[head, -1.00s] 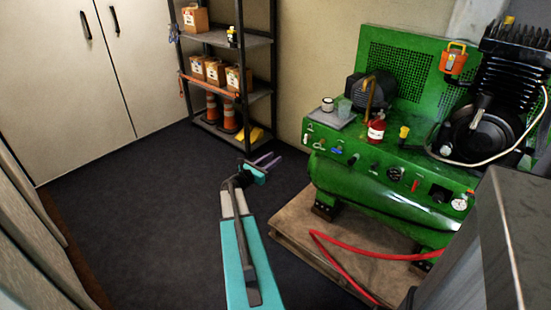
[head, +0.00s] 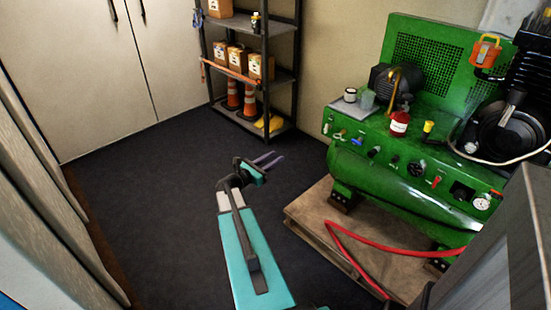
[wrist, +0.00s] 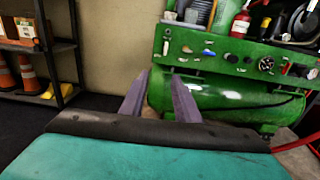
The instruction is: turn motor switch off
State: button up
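The green compressor (head: 400,195) stands on a wooden pallet at the right. Its sloped front panel (head: 400,165) carries several small switches, knobs and gauges, including a blue handle (head: 357,141), a round black dial (head: 416,169) and a small red lever (head: 436,182). I cannot tell which is the motor switch; labels are too small to read. My gripper (head: 268,160) is in the air left of the compressor, apart from it. In the wrist view its two fingers (wrist: 158,97) are spread with nothing between them, and the panel (wrist: 235,52) shows ahead and to the right.
The wooden pallet (head: 310,217) and a red hose (head: 375,245) lie low before the compressor. A red bottle (head: 399,124) and small containers stand on top. A shelf (head: 285,77) with boxes and cones is at the back. A grey block (head: 505,245) fills the lower right. Dark floor at left is clear.

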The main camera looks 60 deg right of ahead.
jog(key=a+f+m+t+y, duration=0.1)
jog(key=a+f+m+y, duration=0.3)
jog(key=a+f, duration=0.95)
jog(key=a+f+m+y, duration=0.45)
jog(key=a+f, duration=0.65)
jog(key=a, duration=0.6)
jog(key=s+a+f+m+y, duration=0.2)
jog(key=s+a+f+y, duration=0.1)
jog(key=a, duration=0.8)
jog(key=s+a+f+m+g+y, duration=0.1)
jog(key=s+a+f+m+y, duration=0.1)
jog(key=s+a, duration=0.4)
jog(key=s+a+f+m+y, duration=0.2)
jog(key=s+a+f+y, duration=0.2)
jog(key=a, duration=1.2)
jog(key=shift+s+a+f+m+g, duration=0.15)
jog(key=shift+s+f+m+g, duration=0.25)
jog(key=shift+s, duration=0.2)
jog(key=shift+r, duration=0.1)
